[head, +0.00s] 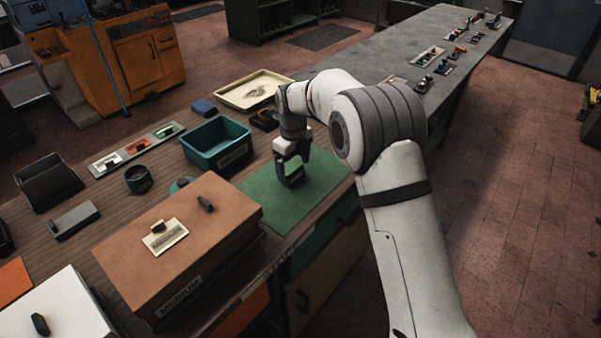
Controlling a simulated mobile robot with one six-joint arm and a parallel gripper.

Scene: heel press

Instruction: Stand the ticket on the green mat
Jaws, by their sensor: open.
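The green mat (310,190) lies on the wooden bench, right of the brown box. My gripper (292,160) points down over the mat with its fingers apart. A small dark piece (293,178) is right below or between the fingertips; I cannot tell whether it touches them or what it is. A cream card (165,237) with a dark printed label and a small raised tab lies on the brown box's lid; it looks like the ticket, but the print is too small to read. My gripper is well to the right of it.
The brown box (185,250) marked MEDIUM has a dark knob (205,203) on its lid. A teal bin (216,143), a cream tray (254,90) and a dark round cup (138,179) stand behind. A white box (55,310) is at front left. The mat's right part looks clear.

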